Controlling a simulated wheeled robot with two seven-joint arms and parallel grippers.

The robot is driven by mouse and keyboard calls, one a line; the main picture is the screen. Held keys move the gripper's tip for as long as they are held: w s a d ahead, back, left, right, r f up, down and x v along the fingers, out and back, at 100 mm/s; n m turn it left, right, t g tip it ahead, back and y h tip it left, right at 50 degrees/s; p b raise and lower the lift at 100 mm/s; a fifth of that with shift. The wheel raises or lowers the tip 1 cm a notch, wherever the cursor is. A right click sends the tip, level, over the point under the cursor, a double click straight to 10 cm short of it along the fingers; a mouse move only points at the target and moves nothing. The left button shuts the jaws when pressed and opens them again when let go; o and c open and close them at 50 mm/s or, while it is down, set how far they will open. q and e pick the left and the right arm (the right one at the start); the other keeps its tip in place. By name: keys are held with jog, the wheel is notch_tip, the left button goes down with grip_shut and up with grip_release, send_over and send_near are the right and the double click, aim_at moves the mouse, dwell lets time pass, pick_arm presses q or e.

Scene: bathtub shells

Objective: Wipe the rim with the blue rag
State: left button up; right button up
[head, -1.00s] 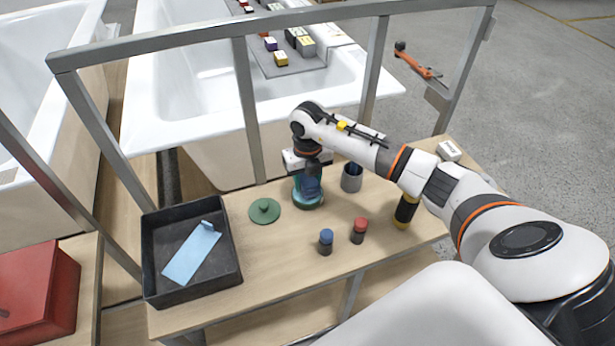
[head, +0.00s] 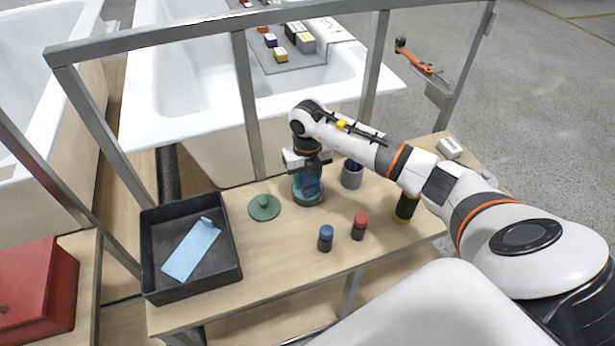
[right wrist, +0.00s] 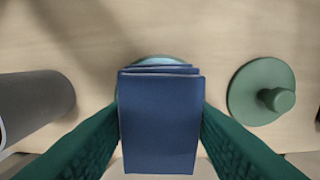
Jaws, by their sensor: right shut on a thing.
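The blue rag (right wrist: 160,120) is a folded dark-blue cloth, upright between the green fingers of my right gripper (right wrist: 160,135). In the head view my right gripper (head: 307,172) points down, shut on the rag, at a teal-green jar (head: 308,199) on the wooden bench. A pale bit of the jar (right wrist: 158,61) shows behind the rag in the right wrist view. I cannot tell how deep the rag sits in the jar. The white bathtub's rim (head: 290,112) lies behind the bench, beyond a grey frame. My left gripper is out of view.
A green lid (head: 264,207) lies left of the jar; a grey cup (head: 352,176) stands right. Blue-capped (head: 326,239) and red-capped (head: 359,227) bottles stand in front. A black tray (head: 155,235) holds a light-blue piece (head: 190,251). Grey frame bars (head: 248,105) stand between bench and tub.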

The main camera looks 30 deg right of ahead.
aim_at(307, 177)
jog(key=shift+f, duration=0.5)
dwell(1.1)
jog(key=shift+r, duration=0.1)
notch_tip(307, 177, up, 7)
jog(key=p, duration=0.5)
dwell(0.3)
dwell(0.4)
